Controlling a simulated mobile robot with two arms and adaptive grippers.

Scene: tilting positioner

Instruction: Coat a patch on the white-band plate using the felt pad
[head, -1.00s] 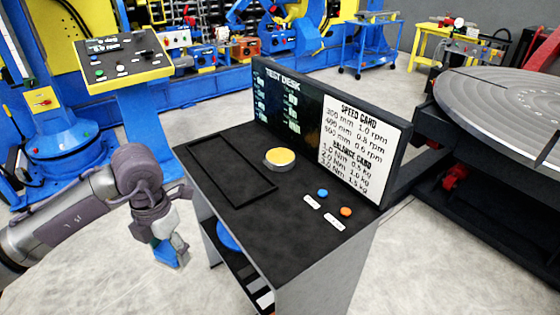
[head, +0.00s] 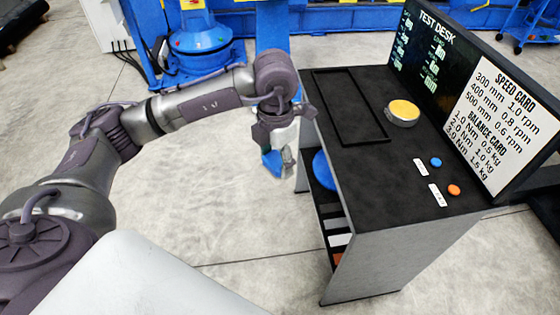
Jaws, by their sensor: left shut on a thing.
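My left gripper (head: 281,150) hangs at the left side of the test desk (head: 392,190), pointing down. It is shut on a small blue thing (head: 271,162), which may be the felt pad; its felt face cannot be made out. The blue thing is in the air, a little left of the desk's open shelves. I cannot pick out a plate with a white band for certain. A pale flat piece (head: 338,240) lies on a lower shelf, mostly hidden by the desk's side. My right gripper is not in view.
The desk top has an empty dark frame (head: 349,108), a yellow round button (head: 403,110), a blue button (head: 436,162) and an orange button (head: 454,190). A sign panel (head: 480,90) stands behind them. A blue round thing (head: 323,170) shows on the upper shelf. Floor left of the desk is clear.

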